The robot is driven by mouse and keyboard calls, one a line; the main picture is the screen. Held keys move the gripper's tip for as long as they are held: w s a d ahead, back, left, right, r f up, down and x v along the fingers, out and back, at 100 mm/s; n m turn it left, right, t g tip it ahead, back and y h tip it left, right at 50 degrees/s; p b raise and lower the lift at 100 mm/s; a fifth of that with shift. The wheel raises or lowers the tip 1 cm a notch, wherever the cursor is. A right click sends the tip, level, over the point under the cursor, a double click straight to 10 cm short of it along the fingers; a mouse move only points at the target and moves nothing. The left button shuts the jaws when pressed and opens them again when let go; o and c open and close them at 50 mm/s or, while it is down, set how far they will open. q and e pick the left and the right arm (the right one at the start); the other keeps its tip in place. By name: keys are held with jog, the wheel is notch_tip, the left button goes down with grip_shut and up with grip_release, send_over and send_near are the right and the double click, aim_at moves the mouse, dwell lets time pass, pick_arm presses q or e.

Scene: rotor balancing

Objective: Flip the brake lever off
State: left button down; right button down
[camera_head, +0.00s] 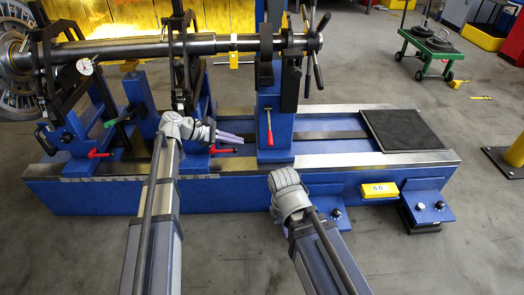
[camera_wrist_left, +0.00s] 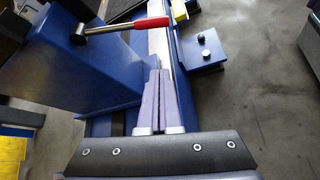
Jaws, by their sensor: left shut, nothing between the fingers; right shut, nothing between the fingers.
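A red-handled lever (camera_head: 269,132) hangs roughly upright on the front of the blue right-hand post (camera_head: 276,100); it looks like the brake lever, though no label shows. In the left wrist view its red grip (camera_wrist_left: 152,22) and metal shaft lie across the top, beyond my fingertips. My left gripper (camera_head: 241,139) is shut and empty, its fingers pointing right toward the post, a little left of the lever and apart from it. The shut fingers also show in the left wrist view (camera_wrist_left: 160,82). My right gripper (camera_head: 286,182) is low in front of the blue bed, its fingertips mostly hidden.
Other red levers (camera_head: 222,150) (camera_head: 98,153) and a green lever (camera_head: 115,120) sit on the left supports. A long shaft (camera_head: 150,47) with a bladed rotor (camera_head: 15,75) runs above the bed. A black pad (camera_head: 405,130) covers the bed's right end.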

aim_at(269, 126)
pick_arm(q)
jog(key=shift+w+a+f, duration=0.15)
jog(key=shift+w+a, duration=0.1)
jog(key=b+x, duration=0.5)
jog(key=x, duration=0.6)
jog(key=shift+s+r+p, duration=0.25)
jog(key=shift+r+p, duration=0.4)
jog(key=shift+r, duration=0.05)
jog(key=shift+s+r+p, duration=0.25)
jog(key=shift+r+p, duration=0.35)
jog(key=shift+r, duration=0.1)
jog(key=shift+s+r+p, duration=0.3)
jog(key=shift+r+p, duration=0.35)
jog(key=shift+r, duration=0.05)
jog(key=shift+r, duration=0.1)
jog(key=shift+s+r+n+p, duration=0.1)
jog(key=shift+r+n+p, duration=0.2)
jog(key=shift+p, duration=0.2)
